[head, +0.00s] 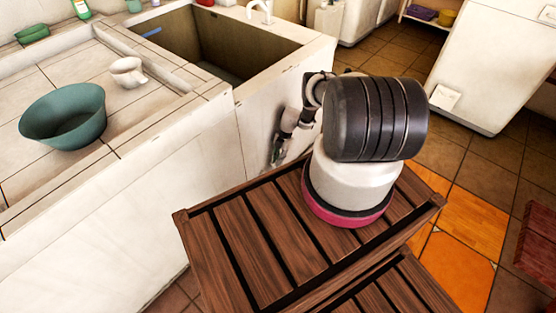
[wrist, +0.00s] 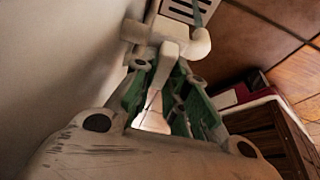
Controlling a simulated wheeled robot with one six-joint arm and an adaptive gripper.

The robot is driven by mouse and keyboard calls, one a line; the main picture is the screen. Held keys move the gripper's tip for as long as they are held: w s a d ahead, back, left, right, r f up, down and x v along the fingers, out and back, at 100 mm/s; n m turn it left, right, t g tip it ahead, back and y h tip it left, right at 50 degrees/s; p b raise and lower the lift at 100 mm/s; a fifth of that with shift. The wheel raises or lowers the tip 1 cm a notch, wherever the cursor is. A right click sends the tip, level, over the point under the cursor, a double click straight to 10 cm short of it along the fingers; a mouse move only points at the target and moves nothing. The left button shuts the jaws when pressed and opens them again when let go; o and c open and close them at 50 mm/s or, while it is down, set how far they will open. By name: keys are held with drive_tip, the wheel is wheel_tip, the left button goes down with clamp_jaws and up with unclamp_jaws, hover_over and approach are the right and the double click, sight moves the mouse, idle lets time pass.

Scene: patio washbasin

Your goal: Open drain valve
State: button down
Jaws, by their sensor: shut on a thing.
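In the wrist view, the drain valve (wrist: 194,44) is a pale fitting low beside the basin's wall, with a light block-shaped handle (wrist: 169,50). My gripper (wrist: 163,70) has green fingers, one on each side of this handle, and is shut on it. In the head view, my gripper (head: 277,152) points down close to the white side wall under the basin (head: 215,50). The valve is hidden there, and the basin looks empty in the part that shows. I cannot tell how far the handle is turned.
The tiled counter (head: 135,105) holds a green bowl (head: 63,117) and a small white cup (head: 128,72). A floor grate (wrist: 185,12) lies beyond the valve. A white cabinet (head: 490,65) stands right; tiled floor between is open.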

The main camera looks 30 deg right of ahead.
drive_tip(key=shift+s+a, duration=0.1)
drive_tip(key=c, duration=1.4)
unclamp_jaws()
drive_tip(key=v, duration=1.2)
